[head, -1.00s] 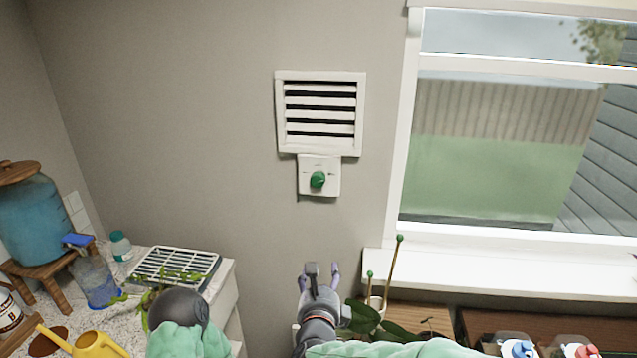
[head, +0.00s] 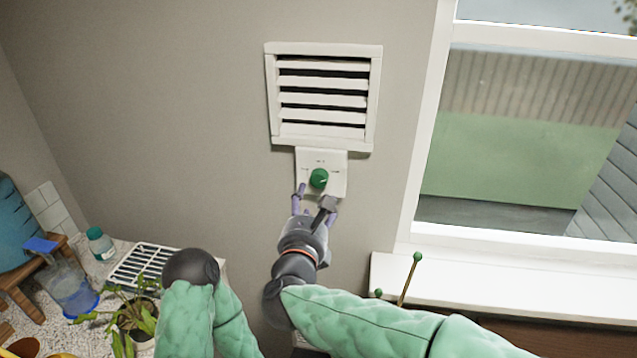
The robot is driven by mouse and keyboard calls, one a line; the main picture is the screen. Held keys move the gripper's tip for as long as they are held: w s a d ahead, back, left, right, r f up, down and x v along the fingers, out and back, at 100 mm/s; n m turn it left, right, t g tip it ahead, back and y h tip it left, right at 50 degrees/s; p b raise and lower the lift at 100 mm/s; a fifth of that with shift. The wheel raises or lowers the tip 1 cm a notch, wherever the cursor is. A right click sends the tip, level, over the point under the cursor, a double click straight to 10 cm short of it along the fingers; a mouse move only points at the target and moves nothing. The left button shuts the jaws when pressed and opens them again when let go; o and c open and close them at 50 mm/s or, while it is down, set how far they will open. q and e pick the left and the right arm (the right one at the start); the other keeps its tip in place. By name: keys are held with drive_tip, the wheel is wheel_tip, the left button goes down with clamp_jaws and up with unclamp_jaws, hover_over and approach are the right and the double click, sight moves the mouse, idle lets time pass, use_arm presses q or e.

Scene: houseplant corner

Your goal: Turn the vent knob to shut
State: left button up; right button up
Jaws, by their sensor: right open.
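The white louvred vent (head: 322,97) is on the grey wall, with dark gaps between its slats. Below it is a white plate (head: 336,163) with small marks too fine to read. The round green vent knob (head: 318,178) sits on this plate. My right gripper (head: 315,193) is open just below the knob, its fingers pointing up at the plate, one to the left and one to the right of the knob's lower edge. I cannot tell whether they touch it. My left arm shows at the lower left, ending in a dark rounded joint; its gripper is not visible.
A window (head: 530,130) with a white sill (head: 480,293) is on the right. A green-tipped stake (head: 410,278) stands before the sill. A counter at the lower left holds a drying rack (head: 142,266), a water jug (head: 70,290) and a potted plant (head: 135,315). The wall left of the vent is clear.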

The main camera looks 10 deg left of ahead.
sight(319, 183)
drive_tip(key=w, duration=0.8)
drive_tip(key=shift+a+f+b, duration=0.1)
drive_tip(key=shift+a+b, duration=0.1)
drive_tip(key=shift+b, duration=0.2)
drive_tip(key=c, duration=1.1)
